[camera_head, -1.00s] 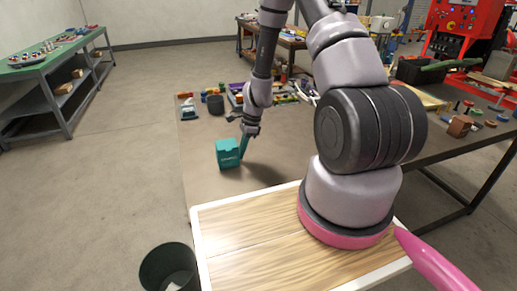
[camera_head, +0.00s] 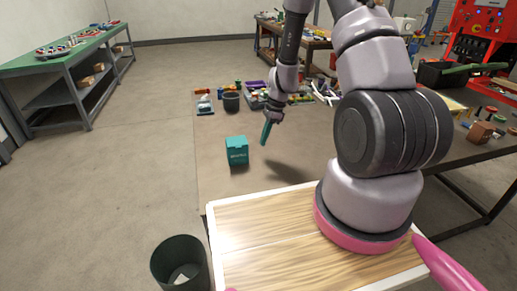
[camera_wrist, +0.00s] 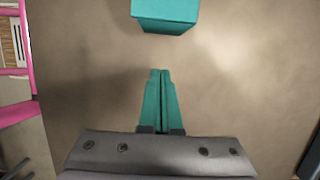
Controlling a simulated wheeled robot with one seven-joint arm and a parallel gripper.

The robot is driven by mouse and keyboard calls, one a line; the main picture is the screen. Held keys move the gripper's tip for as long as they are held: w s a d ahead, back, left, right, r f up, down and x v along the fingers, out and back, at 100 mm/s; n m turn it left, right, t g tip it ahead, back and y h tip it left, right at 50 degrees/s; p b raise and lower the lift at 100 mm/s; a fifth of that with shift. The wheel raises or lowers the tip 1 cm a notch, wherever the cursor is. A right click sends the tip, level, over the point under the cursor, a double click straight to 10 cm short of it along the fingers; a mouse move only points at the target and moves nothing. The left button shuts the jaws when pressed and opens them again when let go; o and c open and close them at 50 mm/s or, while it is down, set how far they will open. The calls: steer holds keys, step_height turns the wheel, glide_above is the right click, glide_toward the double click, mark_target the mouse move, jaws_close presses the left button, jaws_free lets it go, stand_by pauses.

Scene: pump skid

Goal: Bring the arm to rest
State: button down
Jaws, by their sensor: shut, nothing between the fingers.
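My gripper (camera_head: 265,132) has teal fingers that are shut with nothing between them. It hangs above the brown tabletop, up and right of a teal box (camera_head: 237,151) in the head view, and is apart from it. In the wrist view the shut fingers (camera_wrist: 161,85) point toward the teal box (camera_wrist: 165,12), whose near part shows at the top edge with a gap between. My arm reaches out from its pink-ringed base on the right. The box stands upright on the table with pale writing on its front.
Small parts and a dark cup (camera_head: 231,102) stand at the table's far side. A wooden board (camera_head: 255,225) with a white rim is in front, with a dark bin (camera_head: 180,264) beside it. A green-topped bench (camera_head: 70,50) is at far left. The table around the box is clear.

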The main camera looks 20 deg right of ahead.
steer(key=s+r+n+t, duration=0.2)
steer(key=s+r+n, duration=0.1)
steer(key=r, duration=1.2)
steer(key=s+r+n+t, duration=0.15)
steer(key=r+n, duration=0.25)
steer(key=r, duration=1.1)
steer(key=s+d+r+n+t, duration=0.1)
steer(key=s+r+n+t, duration=0.1)
steer(key=s+r, duration=0.4)
steer(key=s+d+r+n+t+h, duration=0.1)
steer(key=s+r+n, duration=0.3)
steer(key=s+r, duration=0.3)
steer(key=s, duration=0.4)
steer(key=shift+s+r+n+t, duration=0.15)
steer(key=shift+s+n+t, duration=0.1)
steer(key=shift+n+t, duration=0.15)
